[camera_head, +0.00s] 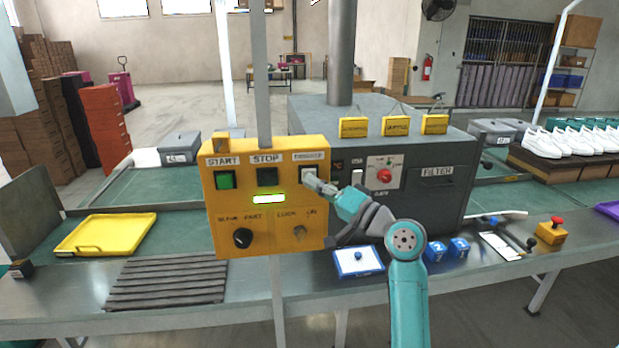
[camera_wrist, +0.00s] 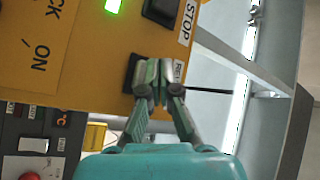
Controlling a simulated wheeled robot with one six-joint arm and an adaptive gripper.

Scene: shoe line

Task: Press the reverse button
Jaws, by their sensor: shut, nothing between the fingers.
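The yellow control box (camera_head: 280,225) carries a row of three square buttons. The reverse button is the right one, under a white label (camera_head: 308,155). My gripper (camera_head: 314,183) is shut and empty, its fingertips right at that button and covering most of it. In the wrist view my shut gripper (camera_wrist: 150,75) points at the button's dark square surround (camera_wrist: 129,75), beside a partly hidden label starting "RE" (camera_wrist: 178,72). The button face is hidden there, and I cannot tell whether it is touched or pushed in.
The green START button (camera_head: 225,180) and dark STOP button (camera_head: 267,177) are to the left. A lit green display (camera_head: 268,199), black knob (camera_head: 243,238) and key switch (camera_head: 299,232) sit below. A grey machine (camera_head: 440,160) stands behind right. A yellow tray (camera_head: 105,235) lies left.

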